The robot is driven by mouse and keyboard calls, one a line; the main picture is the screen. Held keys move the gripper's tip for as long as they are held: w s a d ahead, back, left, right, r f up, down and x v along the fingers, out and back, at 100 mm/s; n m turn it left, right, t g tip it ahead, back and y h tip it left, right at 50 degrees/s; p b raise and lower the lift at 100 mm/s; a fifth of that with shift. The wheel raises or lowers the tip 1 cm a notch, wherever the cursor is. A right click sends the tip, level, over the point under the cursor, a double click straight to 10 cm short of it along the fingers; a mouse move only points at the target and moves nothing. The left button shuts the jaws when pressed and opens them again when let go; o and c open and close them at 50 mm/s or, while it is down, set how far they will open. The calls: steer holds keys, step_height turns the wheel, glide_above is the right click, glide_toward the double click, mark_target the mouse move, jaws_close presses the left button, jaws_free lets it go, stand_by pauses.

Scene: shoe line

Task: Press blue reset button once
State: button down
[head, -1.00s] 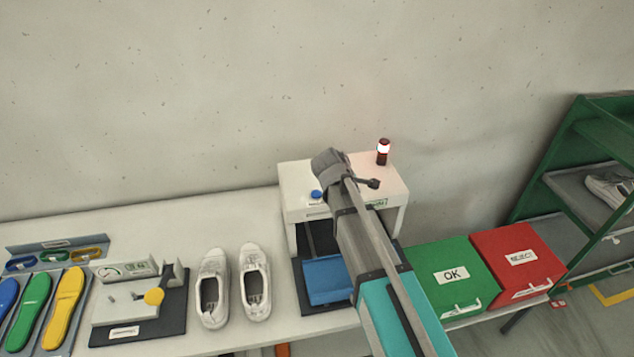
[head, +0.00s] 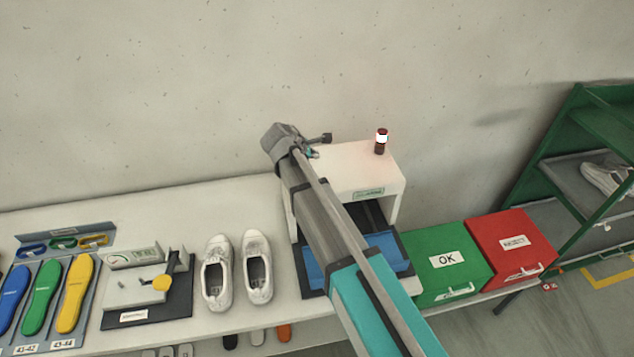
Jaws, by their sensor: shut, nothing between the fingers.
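The white machine stand (head: 350,172) is at the back of the table in the head view. A lamp (head: 381,142) with a lit white band stands on its right rear corner. The blue reset button is not visible; my arm crosses the left part of the stand's top and hides it. My arm reaches up and left, with its wrist above the stand's left rear edge.
A blue tray (head: 383,243) lies under the stand. White shoes (head: 216,272), a gauge fixture (head: 134,290) and coloured insoles (head: 76,292) are to the left. A green OK box (head: 443,267), a red box (head: 511,246) and a green rack (head: 540,175) are to the right.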

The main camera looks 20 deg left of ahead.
steer(key=shift+f+b, duration=4.3)
steer(key=shift+f, duration=0.05)
steer(key=shift+f, duration=0.1)
steer(key=shift+s+f+b, duration=0.15)
steer(key=shift+f+b, duration=0.15)
steer(key=shift+b, duration=0.1)
steer(key=shift+f+b, duration=0.5)
steer(key=shift+b, duration=0.05)
steer(key=shift+r, duration=0.2)
steer(key=shift+r+p, duration=0.75)
steer(key=shift+p, duration=0.25)
steer(key=shift+r+p, duration=2.5)
